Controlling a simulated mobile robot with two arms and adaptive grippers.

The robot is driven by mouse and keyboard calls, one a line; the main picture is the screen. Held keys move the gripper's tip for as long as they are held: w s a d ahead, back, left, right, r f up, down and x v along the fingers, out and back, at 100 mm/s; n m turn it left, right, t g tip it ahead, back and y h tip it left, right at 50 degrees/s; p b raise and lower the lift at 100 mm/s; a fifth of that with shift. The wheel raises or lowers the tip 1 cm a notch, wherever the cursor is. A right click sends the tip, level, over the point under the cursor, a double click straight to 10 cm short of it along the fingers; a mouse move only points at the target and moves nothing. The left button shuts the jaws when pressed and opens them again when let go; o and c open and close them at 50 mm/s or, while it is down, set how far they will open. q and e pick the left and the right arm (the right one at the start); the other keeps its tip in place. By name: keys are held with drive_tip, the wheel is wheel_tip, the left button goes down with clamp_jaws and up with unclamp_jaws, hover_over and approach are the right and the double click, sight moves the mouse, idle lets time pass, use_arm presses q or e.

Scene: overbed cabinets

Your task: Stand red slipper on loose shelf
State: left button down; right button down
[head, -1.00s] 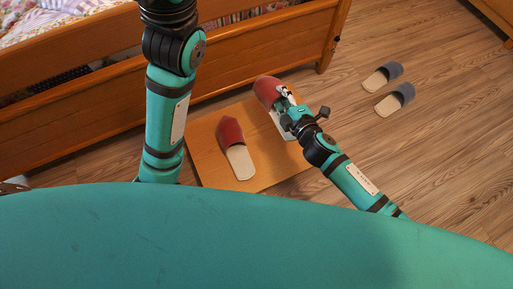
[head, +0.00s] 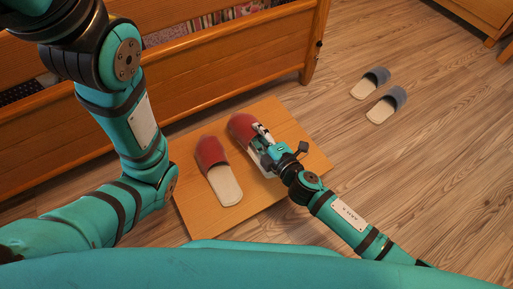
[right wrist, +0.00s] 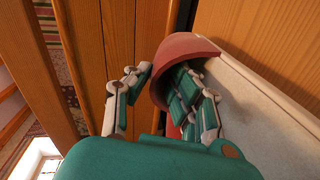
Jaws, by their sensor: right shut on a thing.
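A red slipper (head: 241,127) with a pale sole is held toe-away over the right part of the loose shelf, a flat wooden board (head: 300,150) on the floor. My right gripper (head: 262,133) is shut on its red upper. In the right wrist view, the fingers (right wrist: 160,78) straddle the red upper's edge (right wrist: 185,45), one outside and one inside its opening. Whether the sole touches the board is unclear. A second red slipper (head: 220,172) lies flat on the board to the left, roughly parallel. My left arm shows at the left, but its gripper is out of view.
A wooden bed frame (head: 150,105) runs just behind the board, its post (head: 312,50) near the far right corner. Two grey slippers (head: 370,82) (head: 388,103) lie on the floor at the right. Open wood floor (head: 440,170) lies right of the board.

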wheel_tip(320, 180, down, 4)
drive_tip(key=b, duration=0.3)
drive_tip(key=shift+r, duration=0.1)
drive_tip(key=c, duration=1.6)
unclamp_jaws()
drive_tip(key=o, duration=0.4)
drive_tip(key=shift+o, duration=0.2)
drive_tip(key=shift+f, duration=0.25)
drive_tip(key=shift+s, duration=0.1)
drive_tip(key=shift+r, duration=0.1)
drive_tip(key=shift+d, duration=0.15)
